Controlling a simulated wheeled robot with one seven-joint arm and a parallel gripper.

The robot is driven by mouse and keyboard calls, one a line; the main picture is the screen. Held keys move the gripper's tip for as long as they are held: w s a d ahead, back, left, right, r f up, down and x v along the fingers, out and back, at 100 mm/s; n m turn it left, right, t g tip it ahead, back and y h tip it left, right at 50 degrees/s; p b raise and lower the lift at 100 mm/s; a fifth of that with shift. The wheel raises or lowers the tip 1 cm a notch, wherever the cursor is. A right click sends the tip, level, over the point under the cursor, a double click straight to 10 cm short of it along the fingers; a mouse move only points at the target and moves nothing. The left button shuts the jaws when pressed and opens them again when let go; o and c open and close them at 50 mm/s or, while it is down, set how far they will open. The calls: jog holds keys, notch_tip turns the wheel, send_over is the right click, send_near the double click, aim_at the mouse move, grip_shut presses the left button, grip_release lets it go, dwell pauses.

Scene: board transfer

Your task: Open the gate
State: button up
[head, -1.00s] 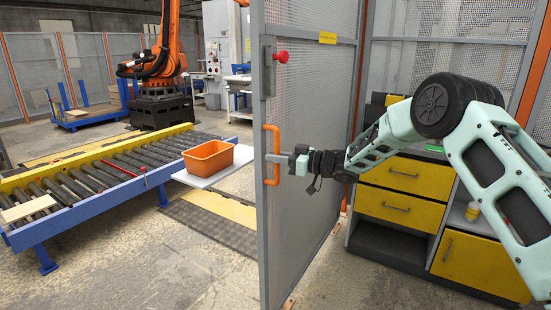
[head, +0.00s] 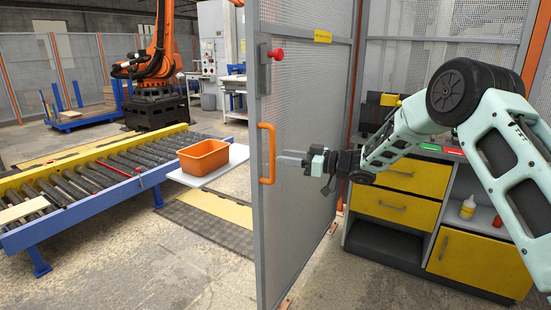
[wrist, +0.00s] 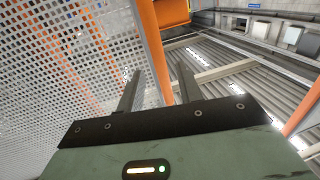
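The gate (head: 310,200) is a grey-framed mesh panel. It stands swung out, its free edge towards me, with the conveyor area in view to its left. An orange handle (head: 267,155) is on its free edge, below a grey latch box with a red knob (head: 277,54). My gripper (head: 290,159) is just right of the handle in the head view, its fingers pointing at it. In the wrist view my gripper (wrist: 156,78) has its two fingers apart.
An orange robot arm (head: 155,55) stands behind. A cabinet with yellow drawers (head: 395,207) is on the right.

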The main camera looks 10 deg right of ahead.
jog(key=b+v, duration=0.1)
jog(key=v, duration=1.1)
jog(key=shift+a, duration=0.1)
jog(key=a+r+m+t+h+p, duration=0.1)
jog(key=a+r+m+t+h, duration=0.2)
jog(key=a, duration=0.5)
jog(key=s+a+m+g+h+p, duration=0.1)
jog(key=s+a+m+g+h, duration=0.1)
jog(key=s+a+h, duration=0.6)
jog(key=s+d+f+g+h+p, duration=0.1)
jog(key=s+g, duration=0.4)
jog(key=s, duration=1.3)
jog(key=s+d+f+g+h+p, duration=0.1)
jog(key=s+d+f+g+h, duration=0.1)
jog(key=s, duration=1.6)
jog(key=g+h, duration=0.1)
jog(key=g, duration=0.1)
jog(key=shift+s+f+g, duration=0.15)
jog(key=shift+s+g, duration=0.05)
jog(key=shift+g, duration=0.2)
